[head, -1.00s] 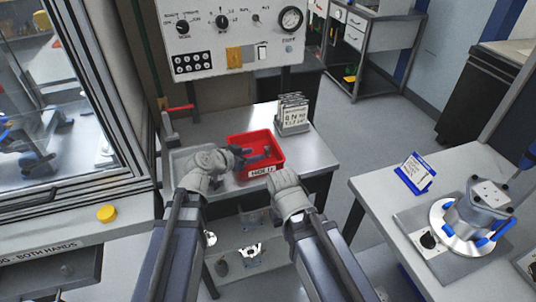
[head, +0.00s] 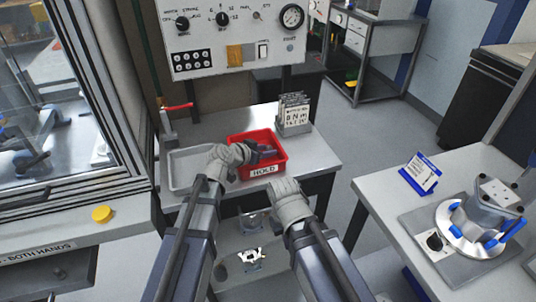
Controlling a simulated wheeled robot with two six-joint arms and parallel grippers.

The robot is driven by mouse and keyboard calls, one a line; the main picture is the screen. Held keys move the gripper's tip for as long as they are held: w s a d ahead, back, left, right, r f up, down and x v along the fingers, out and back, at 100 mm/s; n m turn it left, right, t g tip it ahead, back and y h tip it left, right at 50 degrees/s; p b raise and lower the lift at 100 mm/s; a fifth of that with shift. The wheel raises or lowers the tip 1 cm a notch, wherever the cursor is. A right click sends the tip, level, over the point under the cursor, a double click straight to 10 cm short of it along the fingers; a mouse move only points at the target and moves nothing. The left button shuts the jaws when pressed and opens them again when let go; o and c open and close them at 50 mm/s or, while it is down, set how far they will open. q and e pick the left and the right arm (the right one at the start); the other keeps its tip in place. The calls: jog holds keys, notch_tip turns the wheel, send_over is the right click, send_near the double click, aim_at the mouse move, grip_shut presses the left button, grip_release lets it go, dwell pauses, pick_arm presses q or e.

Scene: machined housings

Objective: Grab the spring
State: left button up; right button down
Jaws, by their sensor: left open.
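I cannot make out a spring in the head view. My left gripper (head: 264,151), with dark fingers, is open over the red bin (head: 279,167) labelled HOLD. Its fingers and wrist cover part of the bin's inside, so what lies there is hidden. Whether the fingers touch anything in the bin I cannot tell. My right arm's grey wrist shows just in front of the bin's near right corner, but its gripper is hidden from view.
A shallow grey tray (head: 188,171) left of the bin looks empty. A card rack (head: 294,118) stands behind the bin. A control panel (head: 232,40) rises at the back. The right table holds a metal housing (head: 487,205) with blue clamps and a blue-framed sign (head: 421,174).

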pick_arm(q)
grip_shut()
jog(key=shift+r, duration=0.15)
dwell(0.4)
notch_tip(320, 180, up, 10)
jog(key=p, duration=1)
